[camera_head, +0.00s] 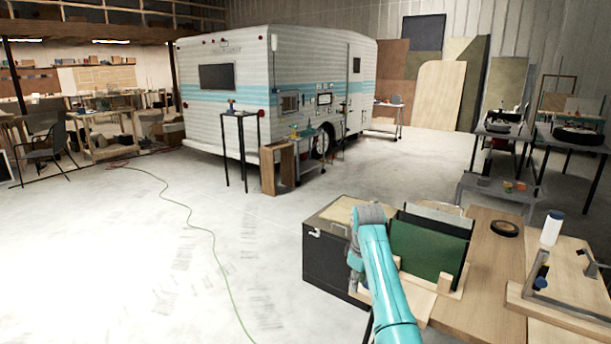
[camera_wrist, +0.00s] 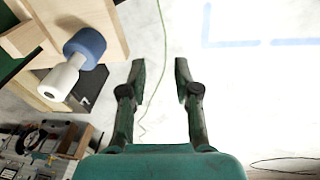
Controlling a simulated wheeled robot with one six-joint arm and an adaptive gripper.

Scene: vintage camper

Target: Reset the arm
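My gripper (camera_wrist: 160,76) shows in the wrist view with its two dark green fingers spread apart. Nothing is between them, and pale floor lies beyond. My teal arm (camera_head: 384,280) rises from the bottom of the head view, in front of the workbench (camera_head: 488,262). The arm bends at a grey joint near the bench's left end. The fingers cannot be made out in the head view. In the wrist view, a blue and white cylindrical thing (camera_wrist: 84,46) stands left of the fingers, apart from them, by a wooden edge.
A green panel (camera_head: 428,247) stands in a wooden holder beside my arm. A black disc (camera_head: 504,229) and a white bottle (camera_head: 551,229) are on the bench. A dark cabinet (camera_head: 326,263) stands at its left. A camper (camera_head: 225,105) is at the back. The floor left is mostly clear, crossed by a green cable (camera_head: 212,240).

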